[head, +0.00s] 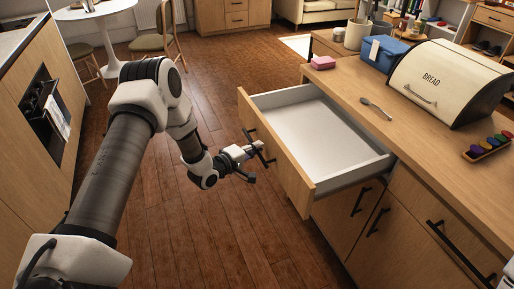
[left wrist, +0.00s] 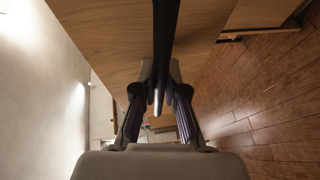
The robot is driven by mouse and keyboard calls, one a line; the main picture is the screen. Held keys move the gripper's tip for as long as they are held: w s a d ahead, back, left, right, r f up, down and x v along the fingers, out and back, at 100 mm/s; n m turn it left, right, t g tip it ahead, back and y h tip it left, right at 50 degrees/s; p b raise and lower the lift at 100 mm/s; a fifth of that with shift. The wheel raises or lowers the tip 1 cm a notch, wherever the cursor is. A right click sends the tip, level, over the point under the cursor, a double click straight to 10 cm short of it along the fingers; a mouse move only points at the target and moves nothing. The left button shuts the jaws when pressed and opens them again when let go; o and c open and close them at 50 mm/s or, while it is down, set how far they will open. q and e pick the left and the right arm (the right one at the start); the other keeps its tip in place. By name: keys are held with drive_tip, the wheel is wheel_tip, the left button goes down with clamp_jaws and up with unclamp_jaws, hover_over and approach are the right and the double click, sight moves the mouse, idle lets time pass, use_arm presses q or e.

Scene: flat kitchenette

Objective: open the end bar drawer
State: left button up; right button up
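The end bar drawer (head: 276,150) stands pulled well out of the counter, and its pale, empty inside shows in the head view. Its wooden front faces left toward my left arm. A black bar handle (head: 252,137) runs along that front. My left gripper (head: 262,155) is at the handle. In the left wrist view the dark handle bar (left wrist: 166,30) runs down between the two fingers of the left gripper (left wrist: 161,84), which close in on it from both sides. The exact contact is partly hidden. My right gripper is not in view.
On the counter (head: 345,85) are a bread box (head: 450,80), a blue box (head: 385,52), a spoon (head: 376,108), a pink block (head: 323,62) and a tray of coloured items (head: 487,147). Wooden floor (head: 215,60) is clear beyond the drawer. An oven (head: 45,110) stands left.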

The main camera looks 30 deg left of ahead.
use_arm(q)
drive_tip(key=o, duration=0.5)
drive_tip(key=shift+c, duration=0.2)
drive_tip(key=v, duration=1.2)
drive_tip(key=s+d+f+m+g+p, duration=0.1)
drive_tip(key=s+d+f+m+g, duration=0.25)
drive_tip(key=s+d+f, duration=0.35)
drive_tip(key=s+d+f+m+g+p, duration=0.1)
drive_tip(key=s+d+f+m+g, duration=0.1)
drive_tip(key=s+d+f+g, duration=0.55)
drive_tip(key=s+a+f+m+g+y, duration=0.1)
drive_tip(key=s+m+g+y, duration=0.3)
drive_tip(key=s+m, duration=0.4)
drive_tip(key=s+f, duration=0.1)
drive_tip(key=s, duration=0.5)
drive_tip(key=shift+a, duration=0.25)
